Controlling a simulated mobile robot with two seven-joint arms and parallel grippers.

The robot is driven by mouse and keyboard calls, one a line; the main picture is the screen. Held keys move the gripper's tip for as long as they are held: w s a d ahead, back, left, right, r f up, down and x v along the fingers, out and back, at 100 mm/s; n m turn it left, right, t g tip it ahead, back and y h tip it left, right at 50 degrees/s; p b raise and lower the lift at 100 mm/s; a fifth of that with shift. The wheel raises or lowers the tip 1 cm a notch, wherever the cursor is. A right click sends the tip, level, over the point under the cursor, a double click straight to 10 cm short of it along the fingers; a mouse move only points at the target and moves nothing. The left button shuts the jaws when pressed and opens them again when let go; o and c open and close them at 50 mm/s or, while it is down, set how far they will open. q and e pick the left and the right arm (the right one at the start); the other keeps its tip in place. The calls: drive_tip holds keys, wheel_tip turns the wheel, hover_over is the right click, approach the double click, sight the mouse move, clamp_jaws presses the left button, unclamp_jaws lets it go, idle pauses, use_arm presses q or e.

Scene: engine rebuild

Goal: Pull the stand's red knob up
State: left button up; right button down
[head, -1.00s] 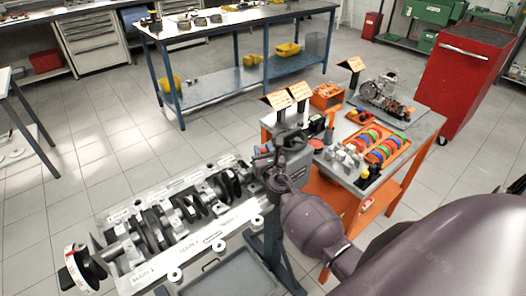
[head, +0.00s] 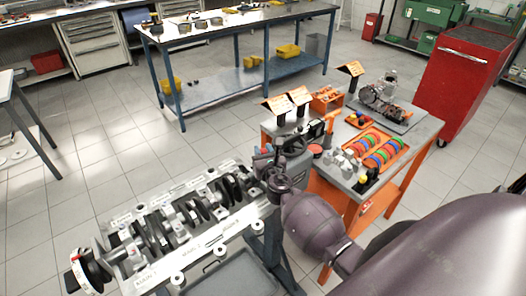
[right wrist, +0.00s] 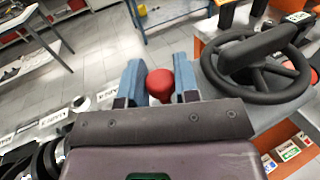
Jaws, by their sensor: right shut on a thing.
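The stand's red knob (right wrist: 159,84) sits between the two blue-grey fingers of my right gripper (right wrist: 160,82) in the right wrist view. The fingers are shut on it from both sides. In the head view my right gripper (head: 268,163) is at the right end of the stand, beside its grey gearbox (head: 290,172), and mostly hides the knob. A black handwheel (right wrist: 258,68) stands just right of the gripper in the right wrist view. The stand carries an engine block with a crankshaft (head: 175,225). My left gripper is not in view.
An orange workbench (head: 428,128) with a parts tray (head: 377,152) stands close behind and right of the stand. A red cabinet (head: 462,85) is at the right. A blue-legged bench (head: 238,22) is at the back. The floor left of the stand is clear.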

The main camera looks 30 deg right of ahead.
drive_tip(key=c, duration=0.9)
unclamp_jaws()
drive_tip(key=shift+r, duration=0.3)
drive_tip(key=shift+c, duration=0.2)
drive_tip(key=shift+o, duration=0.2)
drive_tip(key=shift+f, duration=0.1)
drive_tip(key=shift+s, duration=0.1)
drive_tip(key=v, duration=1)
drive_tip(key=shift+s+a, duration=0.1)
drive_tip(key=shift+s, duration=0.2)
